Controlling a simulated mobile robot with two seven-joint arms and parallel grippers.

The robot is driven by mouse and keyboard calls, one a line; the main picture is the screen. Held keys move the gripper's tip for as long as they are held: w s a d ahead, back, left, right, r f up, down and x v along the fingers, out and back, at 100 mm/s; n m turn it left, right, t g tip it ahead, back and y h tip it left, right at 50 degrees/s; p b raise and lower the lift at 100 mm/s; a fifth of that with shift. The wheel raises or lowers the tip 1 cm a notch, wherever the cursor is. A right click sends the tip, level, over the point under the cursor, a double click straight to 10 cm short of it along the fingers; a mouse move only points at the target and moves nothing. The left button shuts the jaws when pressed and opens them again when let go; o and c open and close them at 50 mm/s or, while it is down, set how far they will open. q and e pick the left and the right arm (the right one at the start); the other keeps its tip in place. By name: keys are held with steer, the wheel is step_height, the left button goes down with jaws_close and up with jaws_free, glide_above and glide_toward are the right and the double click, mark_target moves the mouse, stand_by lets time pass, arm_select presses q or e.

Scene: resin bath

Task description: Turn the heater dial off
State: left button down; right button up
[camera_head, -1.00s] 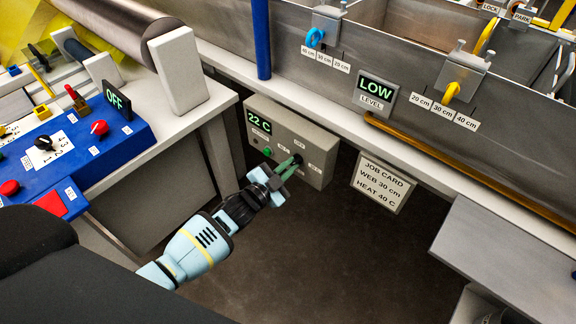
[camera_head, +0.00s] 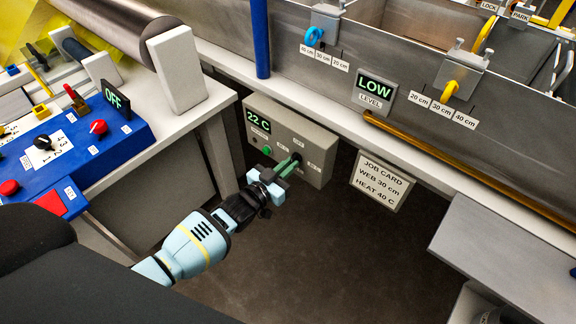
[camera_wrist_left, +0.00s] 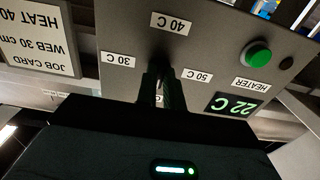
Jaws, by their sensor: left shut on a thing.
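The grey heater box (camera_head: 318,146) is mounted under the bath's front edge, and its display (camera_head: 259,121) reads 22 C. Its dial (camera_head: 297,158) is a dark knob on the front face, mostly hidden by my fingers. My left gripper (camera_head: 288,166) is shut on the dial. In the left wrist view, the fingers (camera_wrist_left: 158,88) reach to the box face, which appears upside down with labels for 30 C, 40 C and 50 C around the dial. The label behind the fingers is mostly covered. A green button (camera_wrist_left: 258,54) sits beside the dial. My right gripper is not in view.
A job card (camera_head: 382,182) reading WEB 30 cm, HEAT 40 C hangs right of the box. A LOW level display (camera_head: 375,88) is above. A blue control panel (camera_head: 130,135) is at left. A grey shelf (camera_head: 500,260) is at lower right. The floor below is clear.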

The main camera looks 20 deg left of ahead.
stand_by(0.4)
arm_select(q)
steer(key=c, duration=1.5)
jaws_free()
steer(key=p+v, duration=0.1)
steer(key=v, duration=0.7)
